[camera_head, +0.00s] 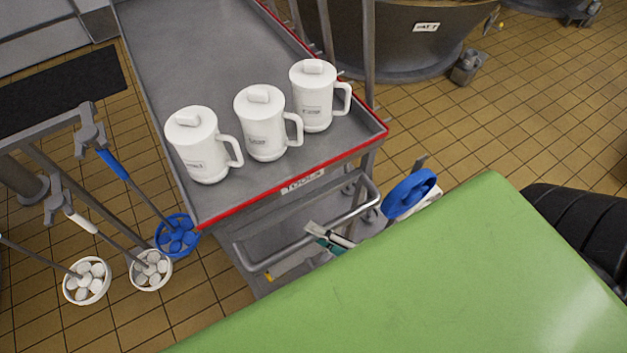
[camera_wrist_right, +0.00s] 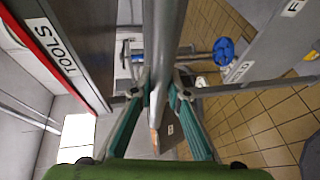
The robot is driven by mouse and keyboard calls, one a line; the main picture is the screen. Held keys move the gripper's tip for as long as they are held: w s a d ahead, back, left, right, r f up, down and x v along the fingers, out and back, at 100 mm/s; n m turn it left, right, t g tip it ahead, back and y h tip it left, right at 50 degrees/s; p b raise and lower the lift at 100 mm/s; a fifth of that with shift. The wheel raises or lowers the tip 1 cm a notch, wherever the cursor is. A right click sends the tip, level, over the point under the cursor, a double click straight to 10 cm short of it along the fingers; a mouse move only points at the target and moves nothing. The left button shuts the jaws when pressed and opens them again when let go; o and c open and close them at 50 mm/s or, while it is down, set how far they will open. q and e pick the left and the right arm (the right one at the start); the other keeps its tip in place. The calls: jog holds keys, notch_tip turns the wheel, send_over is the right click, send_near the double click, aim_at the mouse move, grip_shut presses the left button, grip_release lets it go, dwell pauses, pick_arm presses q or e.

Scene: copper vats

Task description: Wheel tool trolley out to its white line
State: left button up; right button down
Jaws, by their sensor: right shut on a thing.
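The tool trolley is a grey steel cart with a red-edged top tray (camera_head: 190,45) and a "TOOLS" label on its near edge. Three white lidded jugs (camera_head: 203,148) stand upright on the tray near that edge. Below the label, a grey tubular handle (camera_head: 360,190) sticks out towards me. My right gripper (camera_head: 330,238), with teal fingers, is shut on this handle at its near bar. In the right wrist view, the fingers (camera_wrist_right: 158,90) close around the grey bar (camera_wrist_right: 164,40). My left gripper is not in view. I cannot make out a white line on the floor.
Long-handled tools with round white (camera_head: 88,281) and blue (camera_head: 177,236) heads stand close left of the trolley. A blue wheel-like thing (camera_head: 410,193) is right of the handle. A large vat (camera_head: 405,40) stands behind right. Tan tiled floor (camera_head: 540,130) is open at right.

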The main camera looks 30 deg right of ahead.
dwell(0.3)
jog(key=c, duration=1.9)
grip_release()
jog(key=v, duration=1.2)
